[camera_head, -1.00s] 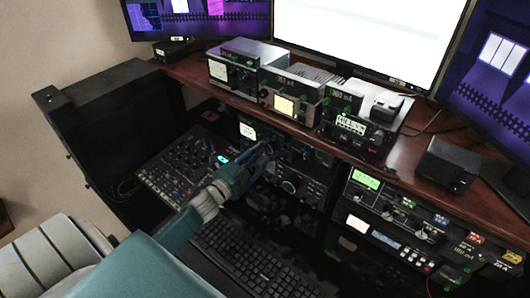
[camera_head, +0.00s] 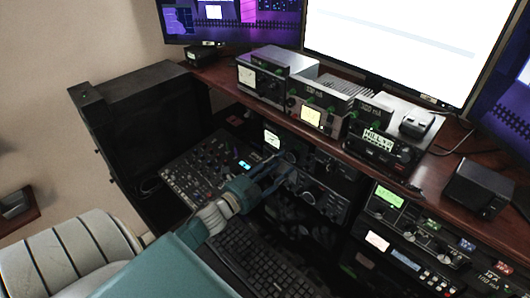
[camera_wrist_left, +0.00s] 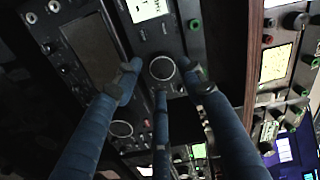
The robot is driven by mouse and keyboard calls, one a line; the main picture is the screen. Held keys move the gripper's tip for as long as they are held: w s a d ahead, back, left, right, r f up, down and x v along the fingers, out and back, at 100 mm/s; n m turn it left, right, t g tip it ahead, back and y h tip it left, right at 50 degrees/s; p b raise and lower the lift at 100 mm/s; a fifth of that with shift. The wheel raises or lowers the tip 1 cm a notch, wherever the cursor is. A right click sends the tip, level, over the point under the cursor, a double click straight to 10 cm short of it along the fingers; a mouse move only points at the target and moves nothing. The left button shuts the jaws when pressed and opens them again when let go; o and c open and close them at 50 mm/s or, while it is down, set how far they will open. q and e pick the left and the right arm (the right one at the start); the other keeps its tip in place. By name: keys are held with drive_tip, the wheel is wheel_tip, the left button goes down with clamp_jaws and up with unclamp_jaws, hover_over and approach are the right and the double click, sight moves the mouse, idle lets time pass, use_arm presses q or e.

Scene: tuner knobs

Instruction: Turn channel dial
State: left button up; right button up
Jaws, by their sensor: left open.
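My left gripper (camera_head: 278,170) reaches in from the lower left, in front of the radio panel (camera_head: 327,198) under the desk shelf. In the left wrist view my left gripper (camera_wrist_left: 162,78) is open, with three blue fingers spread. A round dark dial with a pale ring (camera_wrist_left: 162,68) shows between the fingertips; two fingers lie on either side of it and the third below. I cannot tell whether any finger touches it. No label confirms it as the channel dial. In the head view the fingers partly hide this part of the panel. My right gripper is not in view.
A second round knob (camera_wrist_left: 121,129) sits lower left in the wrist view. A keyboard (camera_head: 262,262) and a mixer panel (camera_head: 205,170) lie below and left of the radios. The wooden shelf edge (camera_head: 300,117) overhangs, carrying metered units (camera_head: 262,78). A chair (camera_head: 75,250) stands lower left.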

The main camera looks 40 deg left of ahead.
use_arm(q)
drive_tip(key=s, duration=0.8)
drive_tip(key=shift+s+a, duration=0.15)
drive_tip(key=shift+a, duration=0.2)
idle(1.3)
